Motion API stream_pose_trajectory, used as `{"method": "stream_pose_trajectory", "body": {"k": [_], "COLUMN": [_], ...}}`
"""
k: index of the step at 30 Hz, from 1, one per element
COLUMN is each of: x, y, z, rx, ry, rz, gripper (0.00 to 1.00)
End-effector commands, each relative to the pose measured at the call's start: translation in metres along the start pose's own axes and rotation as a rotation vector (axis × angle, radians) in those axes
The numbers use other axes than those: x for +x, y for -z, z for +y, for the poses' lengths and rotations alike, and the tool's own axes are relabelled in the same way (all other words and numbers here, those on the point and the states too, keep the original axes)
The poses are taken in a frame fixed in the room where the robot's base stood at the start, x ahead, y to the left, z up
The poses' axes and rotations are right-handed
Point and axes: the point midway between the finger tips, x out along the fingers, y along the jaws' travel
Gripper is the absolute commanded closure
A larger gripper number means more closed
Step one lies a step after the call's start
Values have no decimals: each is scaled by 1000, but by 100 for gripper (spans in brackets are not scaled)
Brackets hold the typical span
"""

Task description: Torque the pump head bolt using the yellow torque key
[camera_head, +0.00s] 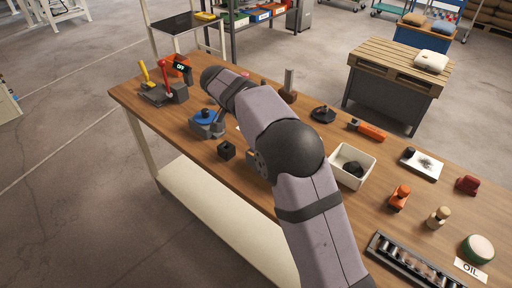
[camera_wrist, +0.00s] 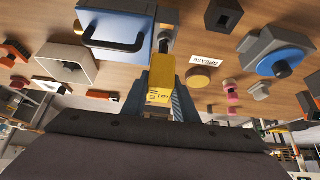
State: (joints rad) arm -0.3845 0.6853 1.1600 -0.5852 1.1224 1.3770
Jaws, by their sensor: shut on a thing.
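In the wrist view my gripper (camera_wrist: 162,98) is shut on the yellow torque key (camera_wrist: 165,72), a yellow block with dark print on its near end. The far end of the key points toward a dark, shiny bolt-like part (camera_wrist: 167,38). I cannot tell whether the two touch. That part stands beside a blue-and-grey box with a black handle (camera_wrist: 112,40), which looks like the pump. In the head view my arm hides my gripper, the key and most of this spot.
A blue handwheel on a grey base (camera_head: 206,118) and a black block (camera_head: 226,150) stand near the table's front edge. A white bin (camera_head: 340,178) is to the right. A red and a yellow lever unit (camera_head: 176,93) stands at the left end. A GREASE label (camera_wrist: 208,60) lies on the table.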

Motion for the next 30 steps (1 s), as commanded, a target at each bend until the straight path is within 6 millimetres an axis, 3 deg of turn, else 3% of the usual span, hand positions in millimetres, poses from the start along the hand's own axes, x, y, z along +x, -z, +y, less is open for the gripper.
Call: {"method": "stream_pose_trajectory", "body": {"k": [30], "x": [3], "y": [-5], "z": [2], "rx": [89], "ry": [-72], "rz": [-10], "gripper": [100]}}
